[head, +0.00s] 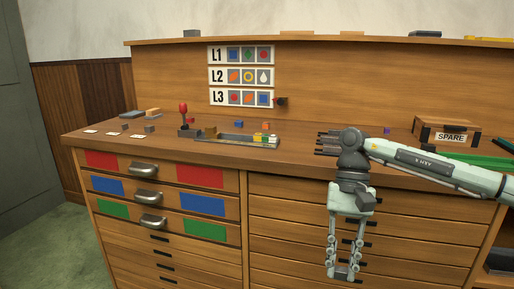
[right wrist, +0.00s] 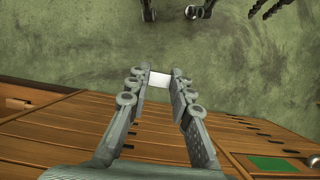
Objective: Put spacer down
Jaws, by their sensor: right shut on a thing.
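My right gripper (head: 343,274) hangs pointing down in front of the drawer fronts, below the bench top. In the right wrist view its two fingertips (right wrist: 160,80) are closed on a small white block, which I take for the spacer (right wrist: 159,79). Green floor shows beyond it, so the block is in the air. In the head view the block is too small to make out clearly between the fingertips. My left gripper is in neither view.
Red, blue and green marked drawers (head: 150,183) are shut. A board (head: 240,77) shows rows L1 to L3.

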